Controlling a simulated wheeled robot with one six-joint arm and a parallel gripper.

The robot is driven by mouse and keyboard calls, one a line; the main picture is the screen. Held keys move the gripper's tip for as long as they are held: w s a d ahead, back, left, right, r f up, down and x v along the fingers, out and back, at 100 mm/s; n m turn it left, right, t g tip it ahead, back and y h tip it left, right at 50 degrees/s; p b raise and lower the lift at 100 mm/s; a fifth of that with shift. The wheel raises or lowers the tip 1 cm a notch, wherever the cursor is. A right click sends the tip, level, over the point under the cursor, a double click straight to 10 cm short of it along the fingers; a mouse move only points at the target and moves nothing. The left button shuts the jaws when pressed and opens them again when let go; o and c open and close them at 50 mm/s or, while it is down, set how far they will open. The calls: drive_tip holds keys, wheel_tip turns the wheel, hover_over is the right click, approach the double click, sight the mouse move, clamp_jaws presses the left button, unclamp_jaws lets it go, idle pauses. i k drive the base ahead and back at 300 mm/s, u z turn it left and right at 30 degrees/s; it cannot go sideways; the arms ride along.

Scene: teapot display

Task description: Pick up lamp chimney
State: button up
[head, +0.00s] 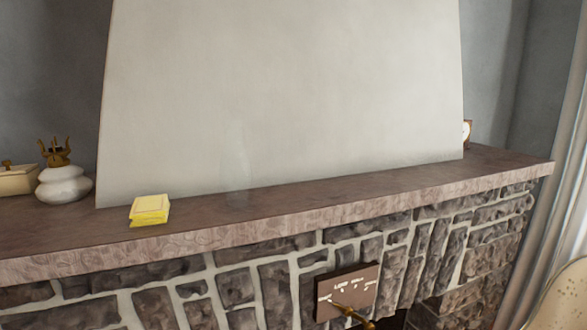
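A faint, see-through glass shape, which looks like the lamp chimney (239,170), stands upright on the stone mantel (330,195) against the pale chimney breast. Its outline is hard to make out. A white lamp base (64,185) with a brass pronged top stands on the mantel at the left, with no glass on it. My gripper is not in view.
A yellow block-like stack (149,210) lies near the mantel's front edge, between the lamp base and the glass. A cream box (17,180) is at the far left. A dark plaque (347,291) and brass piece (355,315) are on the stone front below. The mantel's right half is mostly clear.

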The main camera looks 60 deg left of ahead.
sight(236, 175)
drive_tip(key=k, duration=0.5)
drive_tip(key=u, duration=1.15)
drive_tip(key=i, duration=0.5)
